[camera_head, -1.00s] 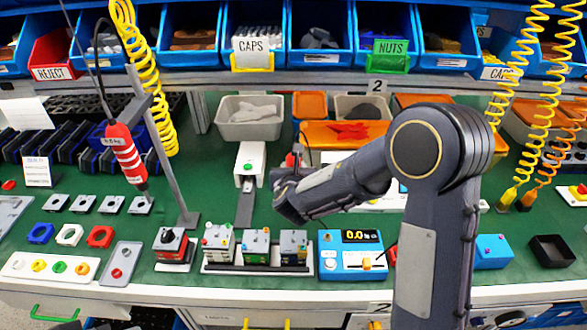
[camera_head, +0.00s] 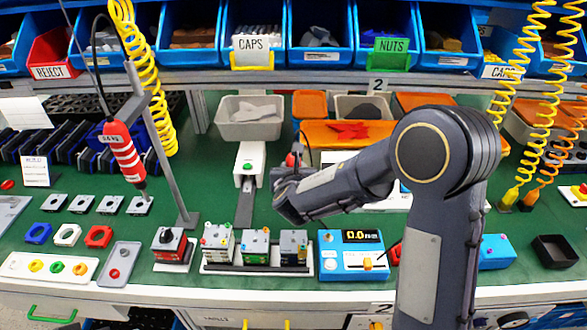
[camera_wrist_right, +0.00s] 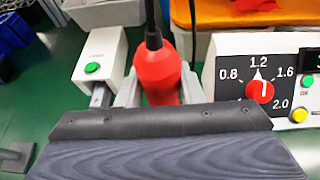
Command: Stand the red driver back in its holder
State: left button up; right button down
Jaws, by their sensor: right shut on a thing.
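The red driver (camera_wrist_right: 160,75) stands roughly upright between the two grey fingers of my right gripper (camera_wrist_right: 158,92), which is shut on it. A black cord leaves its top; its lower end is hidden behind the gripper body. In the head view only a small red part of the driver (camera_head: 291,160) shows beyond my right wrist. A second driver, red with white stripes (camera_head: 124,152), hangs at the left beside a grey post. I cannot tell which thing is the holder. My left gripper is not in view.
A white box with a green button (camera_wrist_right: 97,60) is close left of the right gripper. A white panel with a red rotary dial (camera_wrist_right: 260,90) is close on its right. A blue tester (camera_head: 350,255) and switch units (camera_head: 256,246) line the bench front.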

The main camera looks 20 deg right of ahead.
jog(key=shift+f+b, duration=0.15)
jog(key=shift+b, duration=0.35)
dwell(0.6)
jog(key=c, duration=0.9)
grip_release()
jog(key=shift+f, duration=0.1)
jog(key=shift+s, duration=0.1)
jog(key=v, duration=0.7)
jog(key=shift+s+a, duration=0.2)
jog(key=shift+s, duration=0.1)
